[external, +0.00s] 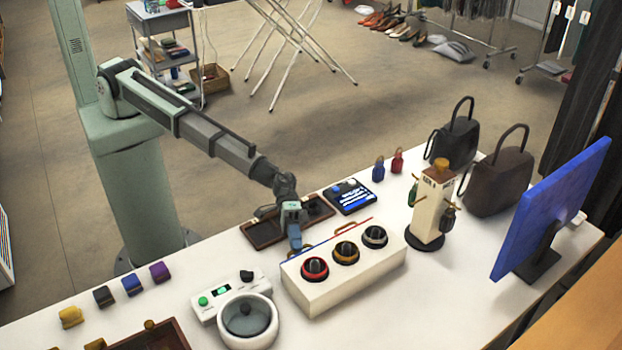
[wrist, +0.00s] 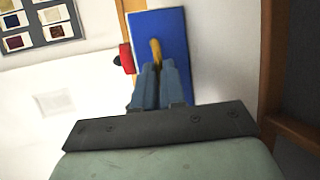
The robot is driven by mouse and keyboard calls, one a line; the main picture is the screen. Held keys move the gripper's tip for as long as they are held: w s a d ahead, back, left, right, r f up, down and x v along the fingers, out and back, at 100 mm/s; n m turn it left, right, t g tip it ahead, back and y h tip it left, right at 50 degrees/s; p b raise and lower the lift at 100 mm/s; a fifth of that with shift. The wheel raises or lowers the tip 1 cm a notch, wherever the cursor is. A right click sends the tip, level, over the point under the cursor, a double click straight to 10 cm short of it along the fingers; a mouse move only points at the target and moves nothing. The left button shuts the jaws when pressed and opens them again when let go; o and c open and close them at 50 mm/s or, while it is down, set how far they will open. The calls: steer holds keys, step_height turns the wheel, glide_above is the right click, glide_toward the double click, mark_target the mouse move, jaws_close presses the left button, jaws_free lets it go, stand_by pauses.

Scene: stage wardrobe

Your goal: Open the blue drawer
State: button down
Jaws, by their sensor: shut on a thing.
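The blue drawer (wrist: 174,28) shows its blue front in the wrist view, upper middle. Its yellow-brown handle (wrist: 155,51) stands out toward me. My gripper (wrist: 156,72) is shut on the handle, with its fingertips at the handle's near end. In the external view my gripper (external: 295,243) is low at the left back side of the white box (external: 345,279) that holds the drawer. The drawer's front faces away from that camera, so I cannot tell how far it stands out.

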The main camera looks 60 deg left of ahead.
steer(key=a, duration=0.7)
steer(key=shift+a, duration=0.3)
steer(key=c, duration=1.2)
jaws_free()
steer(key=shift+d, duration=0.1)
steer(key=v, duration=1.3)
steer(key=shift+w+a+r, duration=0.15)
steer(key=shift+a, duration=0.15)
